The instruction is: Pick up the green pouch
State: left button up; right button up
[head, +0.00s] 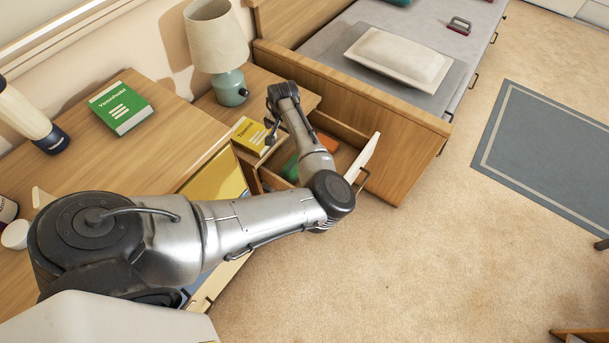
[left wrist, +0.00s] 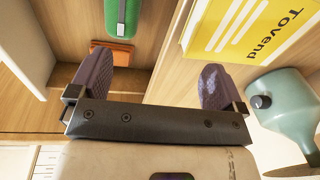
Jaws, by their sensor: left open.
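A green pouch (head: 290,168) lies in the open nightstand drawer (head: 342,158), partly hidden behind my left arm in the head view. In the left wrist view the green pouch (left wrist: 122,17) shows at the top, cut by the frame edge. My left gripper (head: 270,132) is over the nightstand side of the drawer, near the yellow book. In the left wrist view the two dark fingers (left wrist: 156,80) are wide apart with nothing between them. The pouch is beyond the fingertips, apart from them. My right gripper is not in view.
An orange-brown item (left wrist: 112,52) lies beside the pouch in the drawer. A yellow book (head: 252,135) and a lamp (head: 230,88) stand close to my left gripper. A green book (head: 120,106) lies on the desk. The bed frame (head: 380,150) borders the drawer.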

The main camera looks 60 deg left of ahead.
pick_arm(q)
jog(key=shift+m+h, duration=0.5)
jog(key=shift+h, duration=0.2)
jog(key=w+d+f+b, duration=0.1)
jog(key=f, duration=0.3)
jog(key=w+d+f+b, duration=0.1)
jog(key=f+b, duration=0.1)
jog(key=f, duration=0.1)
jog(key=d+f+b, duration=0.1)
jog(key=f+b, duration=0.1)
jog(key=f, duration=0.2)
jog(key=shift+w+d+f, duration=0.2)
jog(key=shift+w+f, duration=0.1)
jog(key=shift+w, duration=0.1)
jog(key=shift+f+b, duration=0.55)
jog(key=shift+f, duration=0.2)
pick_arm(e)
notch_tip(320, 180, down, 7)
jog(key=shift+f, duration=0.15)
pick_arm(q)
notch_tip(320, 180, down, 5)
jog(key=b, duration=0.3)
jog(key=shift+b, duration=0.4)
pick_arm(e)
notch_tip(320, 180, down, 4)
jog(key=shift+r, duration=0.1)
pick_arm(q)
jog(key=shift+c, duration=0.5)
jog(key=c, duration=0.9)
jog(key=shift+c, duration=0.4)
